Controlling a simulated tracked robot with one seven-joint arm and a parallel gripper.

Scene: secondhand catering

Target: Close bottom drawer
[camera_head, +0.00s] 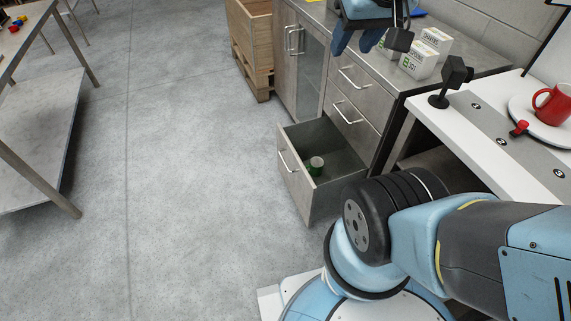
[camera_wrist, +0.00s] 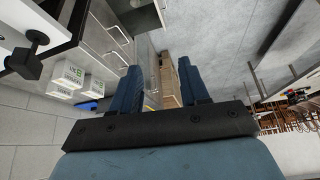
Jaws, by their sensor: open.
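The bottom drawer (camera_head: 297,187) of the grey cabinet (camera_head: 352,99) is pulled out well into the room, with its handle (camera_head: 289,163) on the front panel. A green cup (camera_head: 316,165) stands inside it. My gripper (camera_head: 356,45) is high above the floor at the top of the head view, over the counter's front edge and apart from the drawer. In the wrist view my gripper (camera_wrist: 157,78) shows two separated blue fingers with nothing between them.
Two closed drawers with handles (camera_head: 348,113) sit above the open one. White boxes (camera_head: 420,61) stand on the counter. A wooden crate (camera_head: 250,42) is beyond the cabinet. A red mug (camera_head: 552,104) is on the white table at right. The floor (camera_head: 190,170) left of the drawer is clear.

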